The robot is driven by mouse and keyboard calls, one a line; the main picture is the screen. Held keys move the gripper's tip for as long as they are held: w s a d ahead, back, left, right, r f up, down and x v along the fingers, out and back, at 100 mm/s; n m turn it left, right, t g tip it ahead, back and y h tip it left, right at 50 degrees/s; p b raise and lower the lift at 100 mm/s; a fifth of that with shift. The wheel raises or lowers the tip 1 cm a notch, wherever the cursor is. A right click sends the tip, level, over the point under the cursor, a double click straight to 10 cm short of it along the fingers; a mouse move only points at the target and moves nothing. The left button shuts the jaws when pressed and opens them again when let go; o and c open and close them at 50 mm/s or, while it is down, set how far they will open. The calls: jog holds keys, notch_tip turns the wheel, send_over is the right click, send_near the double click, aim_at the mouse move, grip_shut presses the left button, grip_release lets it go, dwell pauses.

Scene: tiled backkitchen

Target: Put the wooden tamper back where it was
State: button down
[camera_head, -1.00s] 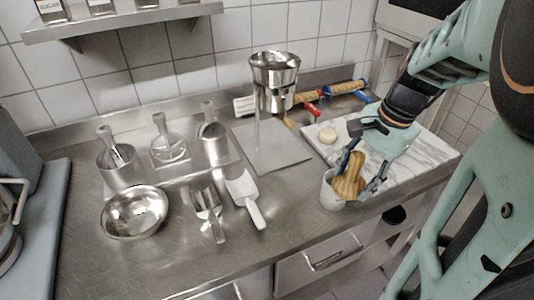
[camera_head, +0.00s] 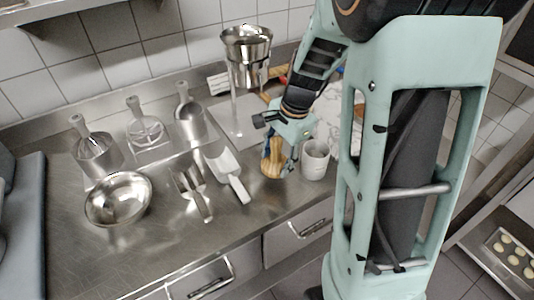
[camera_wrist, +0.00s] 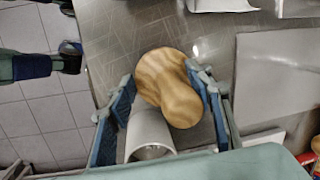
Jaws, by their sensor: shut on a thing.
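The wooden tamper (camera_head: 272,157) is pale striped wood with a rounded end. My gripper (camera_head: 279,150) is shut on it, with one blue-padded finger on each side. The tamper is just left of a white cup (camera_head: 316,163) and outside it, near the counter's front edge. I cannot tell whether it touches the counter. In the wrist view the tamper (camera_wrist: 166,80) lies between the fingers of my gripper (camera_wrist: 160,75). The cup (camera_wrist: 150,130) shows just below it there.
A white-handled scoop (camera_head: 229,172), metal utensils (camera_head: 192,188) and a steel bowl (camera_head: 118,197) lie to the left. A steel funnel on a stand (camera_head: 247,60) is behind. A marble board (camera_head: 327,115) is partly hidden by my arm. Some bare counter lies left of the tamper.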

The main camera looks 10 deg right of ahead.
aim_at(280, 146)
jog(key=shift+w+a+f, duration=0.2)
jog(key=shift+a+f, duration=0.15)
jog(key=shift+f, duration=0.15)
jog(key=shift+w+a+f, duration=0.1)
jog(key=shift+f, duration=0.8)
jog(key=shift+w+a+f, duration=0.1)
jog(key=shift+f, duration=0.75)
jog(key=c, duration=1)
grip_release()
jog(key=shift+f, duration=0.1)
jog(key=shift+o, duration=0.2)
jog(key=shift+d+r, duration=0.1)
jog(key=shift+r, duration=0.45)
jog(key=r, duration=0.3)
jog(key=s+d+r, duration=0.1)
jog(key=r, duration=0.3)
jog(key=d+r, duration=0.1)
jog(key=r, duration=0.3)
jog(key=shift+s, duration=0.25)
